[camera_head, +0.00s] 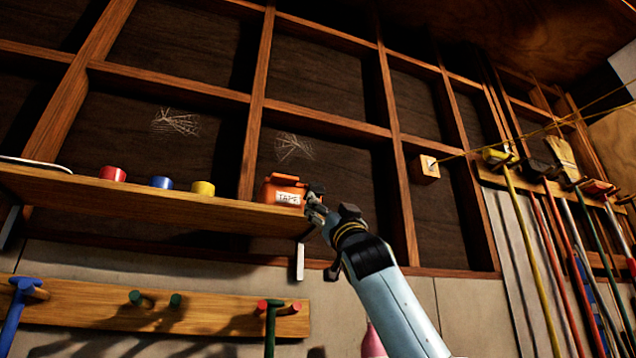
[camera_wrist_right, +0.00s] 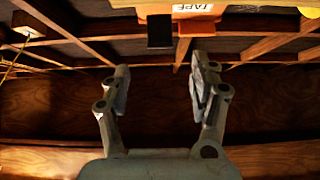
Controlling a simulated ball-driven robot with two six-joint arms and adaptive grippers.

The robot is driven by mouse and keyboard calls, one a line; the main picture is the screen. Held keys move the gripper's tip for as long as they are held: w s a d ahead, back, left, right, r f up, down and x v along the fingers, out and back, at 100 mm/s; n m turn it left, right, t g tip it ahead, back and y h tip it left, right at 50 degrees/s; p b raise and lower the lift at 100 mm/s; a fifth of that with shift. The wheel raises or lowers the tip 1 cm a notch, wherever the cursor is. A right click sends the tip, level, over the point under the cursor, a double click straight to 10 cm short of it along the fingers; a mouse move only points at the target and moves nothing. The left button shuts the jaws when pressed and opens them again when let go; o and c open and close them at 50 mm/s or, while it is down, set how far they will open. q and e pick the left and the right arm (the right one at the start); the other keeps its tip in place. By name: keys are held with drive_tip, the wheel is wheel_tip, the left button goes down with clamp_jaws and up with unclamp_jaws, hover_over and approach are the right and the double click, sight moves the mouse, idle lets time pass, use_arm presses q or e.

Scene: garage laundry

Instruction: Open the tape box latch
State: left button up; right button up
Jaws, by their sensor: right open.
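The orange tape box (camera_head: 283,188) with a white TAPE label stands near the right end of the wooden shelf (camera_head: 150,198). My right gripper (camera_head: 315,202) is beside the box's right end. In the right wrist view the picture is inverted, and the box (camera_wrist_right: 228,22) shows at the top edge, partly cut off. A black piece (camera_wrist_right: 160,32) and a small orange tab (camera_wrist_right: 184,25) hang from the box there; which one is the latch I cannot tell. My right gripper shows open and empty, its fingers (camera_wrist_right: 160,75) apart just short of these pieces. My left gripper is out of view.
Red (camera_head: 112,174), blue (camera_head: 160,182) and yellow (camera_head: 203,188) tape rolls stand left of the box. A peg rail (camera_head: 160,310) hangs below the shelf. Long-handled tools (camera_head: 540,255) hang at the right. A wooden block (camera_head: 424,170) with a cord is on the wall.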

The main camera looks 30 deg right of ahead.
sight(317, 187)
drive_tip(key=shift+h, duration=0.3)
drive_tip(key=p+x, duration=0.4)
drive_tip(key=x, duration=0.5)
drive_tip(key=shift+w+r, duration=0.2)
drive_tip(key=shift+c, duration=0.4)
drive_tip(key=c, duration=1.1)
drive_tip(key=r+g+p, duration=0.2)
drive_tip(key=p, duration=0.6)
drive_tip(key=shift+p, duration=0.4)
drive_tip(key=shift+f+g, duration=0.15)
drive_tip(key=shift+g, duration=0.25)
drive_tip(key=shift+f+y, duration=0.15)
drive_tip(key=shift+y, duration=0.45)
drive_tip(key=o, duration=1.2)
